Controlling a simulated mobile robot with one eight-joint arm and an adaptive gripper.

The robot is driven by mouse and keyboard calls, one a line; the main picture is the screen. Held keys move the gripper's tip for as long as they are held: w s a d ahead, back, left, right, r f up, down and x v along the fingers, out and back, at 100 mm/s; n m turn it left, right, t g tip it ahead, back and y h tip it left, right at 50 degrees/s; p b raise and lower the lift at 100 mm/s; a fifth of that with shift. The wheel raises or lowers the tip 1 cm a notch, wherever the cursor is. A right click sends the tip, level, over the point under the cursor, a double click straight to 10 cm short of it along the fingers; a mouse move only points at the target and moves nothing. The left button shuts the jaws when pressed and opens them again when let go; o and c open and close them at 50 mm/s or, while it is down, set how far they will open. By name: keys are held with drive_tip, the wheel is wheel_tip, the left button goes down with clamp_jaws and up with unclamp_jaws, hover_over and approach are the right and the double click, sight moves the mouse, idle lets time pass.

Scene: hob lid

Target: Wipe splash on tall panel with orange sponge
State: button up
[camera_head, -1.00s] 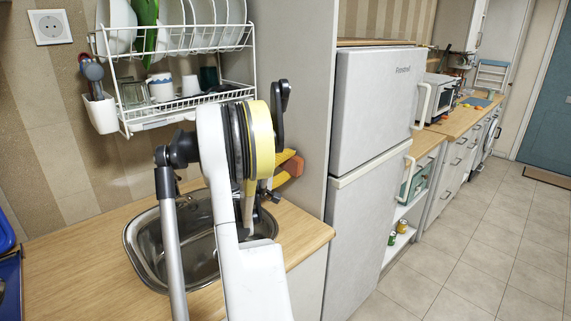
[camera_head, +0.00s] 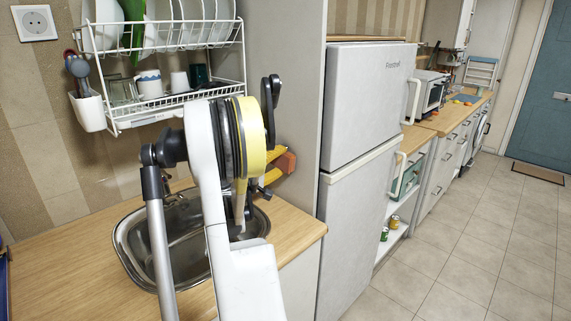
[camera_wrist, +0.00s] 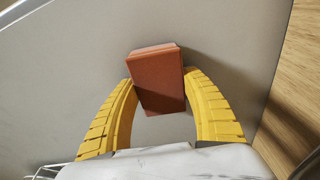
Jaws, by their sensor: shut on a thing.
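My gripper (camera_wrist: 158,84) has yellow fingers shut on the orange sponge (camera_wrist: 157,78), a brownish-orange block between the fingertips in the wrist view. In the head view the sponge (camera_head: 287,162) shows at the right of my arm, in front of the tall panel (camera_head: 288,60). The tall grey panel (camera_wrist: 65,65) fills most of the wrist view behind the sponge. A shadow lies beside the sponge, but I cannot tell whether it touches the panel. I cannot make out a splash in either view; my arm and the sponge hide part of the panel.
A wooden counter (camera_head: 292,232) with a metal sink (camera_head: 137,262) lies below my arm. A white dish rack (camera_head: 178,108) with dishes hangs on the wall to the left. The fridge (camera_head: 365,110) stands right of the panel. The tiled floor (camera_head: 440,240) at right is clear.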

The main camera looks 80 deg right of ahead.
drive_tip(key=w+d, duration=0.4)
drive_tip(key=w, duration=0.2)
drive_tip(key=shift+w+d, duration=0.25)
drive_tip(key=shift+w, duration=0.05)
idle(0.4)
drive_tip(key=v, duration=0.6)
drive_tip(key=shift+w+d+b, duration=0.2)
drive_tip(key=shift+w+b, duration=0.2)
drive_tip(key=shift+a+r, duration=0.1)
drive_tip(key=v, duration=0.2)
drive_tip(key=shift+w+a, duration=0.25)
drive_tip(key=shift+w, duration=0.15)
